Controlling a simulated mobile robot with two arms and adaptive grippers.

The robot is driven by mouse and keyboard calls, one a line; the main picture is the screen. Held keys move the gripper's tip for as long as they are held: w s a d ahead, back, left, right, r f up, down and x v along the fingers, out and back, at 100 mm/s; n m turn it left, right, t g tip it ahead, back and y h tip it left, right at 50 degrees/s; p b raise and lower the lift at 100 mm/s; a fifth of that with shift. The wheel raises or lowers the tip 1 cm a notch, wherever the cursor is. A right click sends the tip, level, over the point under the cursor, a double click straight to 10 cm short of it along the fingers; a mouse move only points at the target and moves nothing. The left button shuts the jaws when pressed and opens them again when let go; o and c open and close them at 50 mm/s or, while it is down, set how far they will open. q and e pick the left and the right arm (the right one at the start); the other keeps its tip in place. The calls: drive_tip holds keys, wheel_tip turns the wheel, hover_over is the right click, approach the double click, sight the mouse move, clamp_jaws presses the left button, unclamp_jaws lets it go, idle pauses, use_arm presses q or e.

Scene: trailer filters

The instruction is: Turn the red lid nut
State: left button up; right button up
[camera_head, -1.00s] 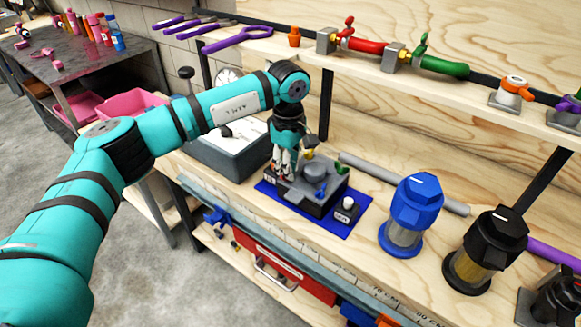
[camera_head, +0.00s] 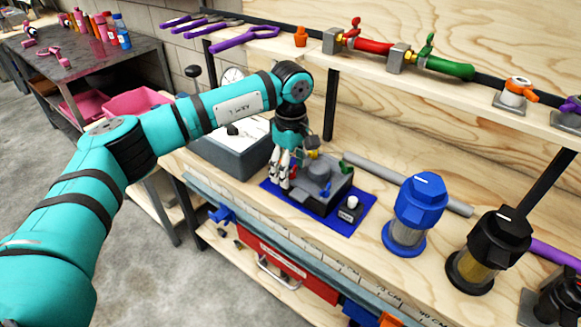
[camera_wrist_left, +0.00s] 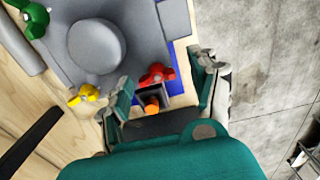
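The red lid nut (camera_wrist_left: 157,75) sits at the edge of a grey filter housing with a round lid (camera_wrist_left: 96,46). In the left wrist view it lies between the two fingers of my left gripper (camera_wrist_left: 167,76), with a gap to each. This gripper is open and empty. In the head view my left gripper (camera_head: 280,174) points down at the front left corner of the housing (camera_head: 318,178), and its fingers largely hide the nut. My right gripper is in neither view.
The housing stands on a blue mat (camera_head: 352,225). A yellow nut (camera_wrist_left: 85,95) and a green nut (camera_wrist_left: 35,20) are close by, with an orange part (camera_wrist_left: 152,105) near the fingers. A grey tray (camera_head: 235,155), blue filter (camera_head: 415,205) and black filter (camera_head: 490,245) stand around it.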

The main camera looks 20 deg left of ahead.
use_arm(q)
drive_tip(key=shift+r, duration=0.25)
wheel_tip(320, 180, up, 12)
drive_tip(key=shift+f, duration=0.2)
idle(0.4)
